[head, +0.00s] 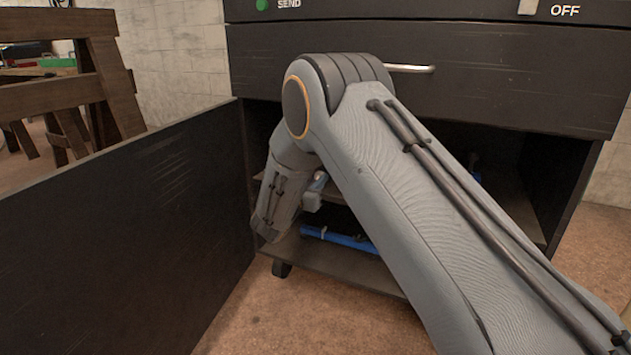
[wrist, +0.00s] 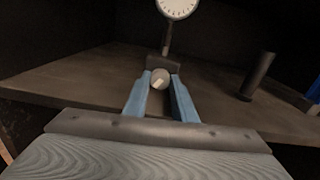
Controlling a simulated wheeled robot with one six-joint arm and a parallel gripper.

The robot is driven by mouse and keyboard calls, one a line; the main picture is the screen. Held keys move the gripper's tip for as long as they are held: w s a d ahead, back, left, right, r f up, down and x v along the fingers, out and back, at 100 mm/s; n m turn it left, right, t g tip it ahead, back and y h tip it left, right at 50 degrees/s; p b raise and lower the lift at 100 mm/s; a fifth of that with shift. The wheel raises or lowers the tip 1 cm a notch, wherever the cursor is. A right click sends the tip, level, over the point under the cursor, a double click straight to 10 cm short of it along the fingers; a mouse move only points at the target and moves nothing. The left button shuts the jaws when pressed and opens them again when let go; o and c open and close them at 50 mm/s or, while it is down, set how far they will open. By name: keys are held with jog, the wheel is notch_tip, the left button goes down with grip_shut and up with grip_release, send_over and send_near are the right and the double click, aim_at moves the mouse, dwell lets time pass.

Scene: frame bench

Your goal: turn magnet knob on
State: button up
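The magnet knob (wrist: 159,80) is a small round grey knob with a pale bar across its face, seen in the wrist view. It sits on the front of a dark magnet base (wrist: 164,63). A thin post rises from the base to a white dial gauge (wrist: 178,6), cut off at the top. My gripper (wrist: 161,78) has blue fingers, one on each side of the knob, and looks shut on it. The pale bar is tilted. In the head view my gripper is largely hidden behind my arm, inside the open cabinet.
The base stands on a brown shelf (wrist: 75,85). A dark cylinder (wrist: 257,77) stands to its right, with a blue item at the right edge. In the head view the open cabinet door (head: 120,235) is at left, a closed drawer (head: 520,75) above, and a blue tool (head: 345,239) lies low.

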jog(key=shift+c, duration=1.4)
jog(key=shift+m+p, duration=0.45)
jog(key=shift+m, duration=1.85)
jog(key=o, duration=1)
jog(key=shift+o, duration=0.2)
